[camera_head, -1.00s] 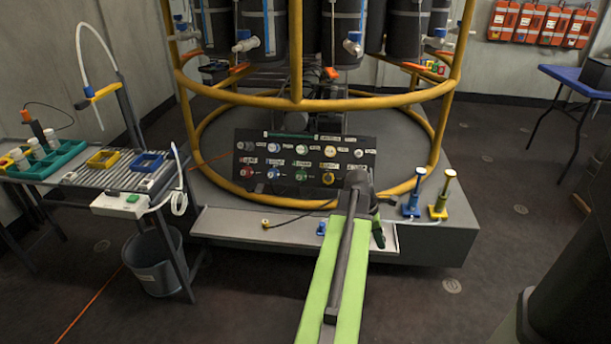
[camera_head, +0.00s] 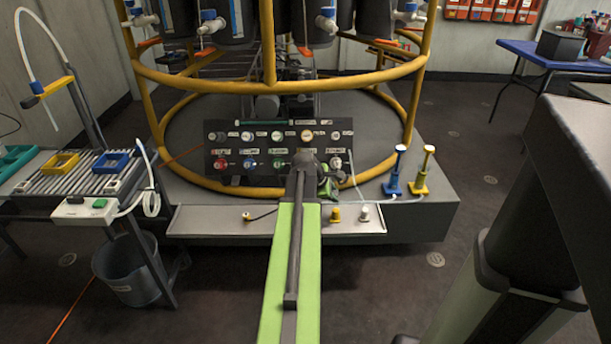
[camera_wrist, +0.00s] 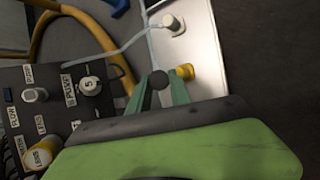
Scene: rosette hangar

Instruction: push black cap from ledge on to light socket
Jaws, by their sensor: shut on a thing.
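A small round black cap (camera_wrist: 158,79) is held between the green fingertips of my gripper (camera_wrist: 160,88) in the wrist view. In the head view my gripper (camera_head: 327,186) is partly behind my arm, near the lower right corner of the dark socket panel (camera_head: 237,149). The cap does not show clearly there. The pale ledge (camera_head: 212,222) runs in front of the panel. The panel carries two rows of coloured and pale round sockets with small labels. A pale socket (camera_wrist: 91,86) lies left of the cap in the wrist view. I cannot tell which is the light socket.
A yellow plug (camera_head: 335,214) and a white plug (camera_head: 364,213) stand on the ledge right of my arm. A yellow plug (camera_head: 247,216) with a black cord is left. Blue (camera_head: 394,176) and yellow (camera_head: 422,176) posts stand right. A yellow rail (camera_head: 390,176) rings the platform.

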